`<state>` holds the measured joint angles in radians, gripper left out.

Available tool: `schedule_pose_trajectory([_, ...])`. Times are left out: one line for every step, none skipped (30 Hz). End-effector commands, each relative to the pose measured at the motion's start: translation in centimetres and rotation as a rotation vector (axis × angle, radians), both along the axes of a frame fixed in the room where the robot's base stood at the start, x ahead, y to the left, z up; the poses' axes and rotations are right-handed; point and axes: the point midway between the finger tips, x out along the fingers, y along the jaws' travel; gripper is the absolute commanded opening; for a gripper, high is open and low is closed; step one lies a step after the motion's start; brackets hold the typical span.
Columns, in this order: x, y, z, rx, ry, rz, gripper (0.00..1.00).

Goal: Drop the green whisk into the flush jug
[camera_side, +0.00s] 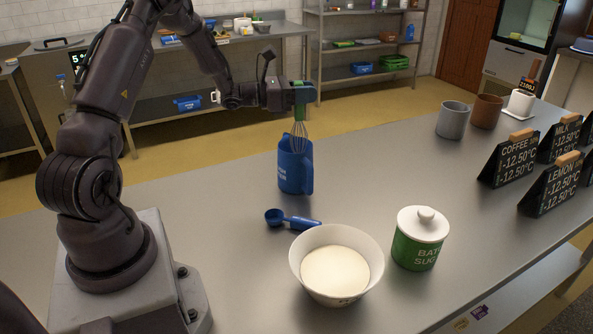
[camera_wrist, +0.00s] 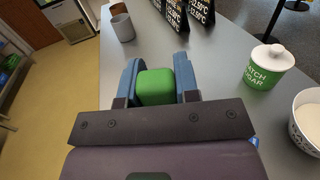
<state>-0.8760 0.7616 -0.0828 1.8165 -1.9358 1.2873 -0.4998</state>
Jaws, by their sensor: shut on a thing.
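My gripper (camera_side: 303,93) is shut on the green handle of the whisk (camera_side: 299,135) and holds it upright, wires down. The wire end is at the mouth of the blue jug (camera_side: 295,168), and its lower tip is hidden by the jug's rim. The jug stands upright on the counter. In the wrist view, the whisk's green handle end (camera_wrist: 155,87) sits between the two blue fingers of my gripper (camera_wrist: 158,82). The jug is almost wholly hidden there.
A blue scoop (camera_side: 293,220) lies in front of the jug. A white bowl (camera_side: 308,254) and a green lidded sugar jar (camera_side: 419,238) stand nearer the camera. A grey mug (camera_side: 452,120), a brown mug (camera_side: 487,111) and black signs (camera_side: 510,160) stand to the right.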

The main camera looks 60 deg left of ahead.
Motion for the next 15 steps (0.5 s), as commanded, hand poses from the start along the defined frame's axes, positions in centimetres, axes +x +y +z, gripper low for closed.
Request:
schedule_pose_trajectory([0.01,0.00,-0.17,0.001,-0.001,0.000,0.06])
schedule_pose_trajectory([0.01,0.01,-0.23,0.001,-0.001,0.000,0.06])
schedule_pose_trajectory([0.01,0.01,-0.28,0.001,-0.001,0.000,0.06])
schedule_pose_trajectory([0.01,0.01,-0.30,0.000,-0.002,0.000,0.06])
schedule_pose_trajectory([0.01,0.01,-0.31,0.000,-0.002,0.000,0.06])
schedule_pose_trajectory([0.01,0.01,-0.31,0.000,-0.002,0.000,0.06])
schedule_pose_trajectory([0.01,0.01,-0.31,0.000,-0.002,0.000,0.06])
schedule_pose_trajectory([0.01,0.01,-0.30,0.000,-0.002,0.001,0.06])
schedule_pose_trajectory([0.01,0.01,-0.30,0.000,-0.002,0.001,0.06])
schedule_pose_trajectory([0.01,0.01,-0.30,0.000,-0.002,0.001,0.06])
schedule_pose_trajectory([0.01,0.01,-0.30,0.000,-0.002,0.001,0.36])
schedule_pose_trajectory([0.01,0.01,-0.30,0.000,-0.002,0.001,0.45])
schedule_pose_trajectory([0.01,0.01,-0.29,0.001,-0.001,0.001,0.52])
schedule_pose_trajectory([0.01,0.01,-0.30,0.001,-0.001,0.001,0.59])
schedule_pose_trajectory([0.01,0.01,-0.29,0.001,-0.001,0.001,0.59])
